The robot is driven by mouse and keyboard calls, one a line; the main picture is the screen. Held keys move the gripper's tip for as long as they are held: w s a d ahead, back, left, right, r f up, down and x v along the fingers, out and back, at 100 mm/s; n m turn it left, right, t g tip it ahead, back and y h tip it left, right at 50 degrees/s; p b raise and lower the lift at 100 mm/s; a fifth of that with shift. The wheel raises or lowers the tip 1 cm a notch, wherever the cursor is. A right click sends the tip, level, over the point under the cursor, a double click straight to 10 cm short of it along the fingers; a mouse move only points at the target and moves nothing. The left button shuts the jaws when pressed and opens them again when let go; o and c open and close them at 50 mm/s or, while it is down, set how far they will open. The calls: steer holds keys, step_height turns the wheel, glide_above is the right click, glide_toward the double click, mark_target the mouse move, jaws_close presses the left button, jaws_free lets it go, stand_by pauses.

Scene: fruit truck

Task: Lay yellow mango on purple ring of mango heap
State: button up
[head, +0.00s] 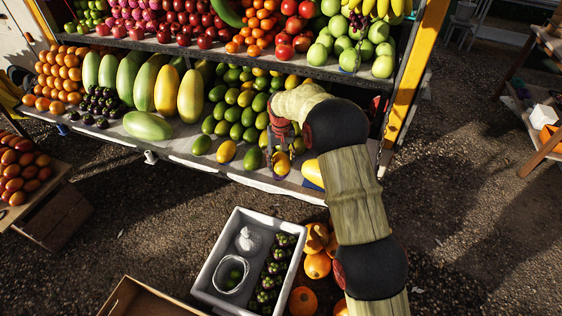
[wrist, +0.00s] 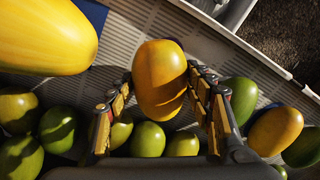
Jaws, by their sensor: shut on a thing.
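A yellow mango (wrist: 160,75) sits between the two fingers of my gripper (wrist: 162,88) in the wrist view, and the fingers are shut on it. In the head view my gripper (head: 281,150) is at the front right of the mango heap (head: 236,115), with the held mango (head: 282,165) partly visible below it. The heap is mostly green mangoes with some yellow ones. Several green mangoes (wrist: 149,139) lie close below the held mango in the wrist view. I cannot make out a purple ring clearly; my arm and gripper hide part of the heap.
A loose yellow mango (head: 226,151) lies at the heap's front edge. A large yellow fruit (wrist: 42,35) lies beside my gripper, also partly visible in the head view (head: 312,173). A shelf of fruit (head: 325,71) overhangs the heap. A grey crate (head: 209,275) stands on the ground.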

steer(key=shift+f, duration=0.8)
stand_by(1.2)
steer(key=o, duration=0.9)
steer(key=shift+r+p, duration=2.25)
steer(key=shift+r, duration=0.7)
steer(key=shift+r, duration=0.1)
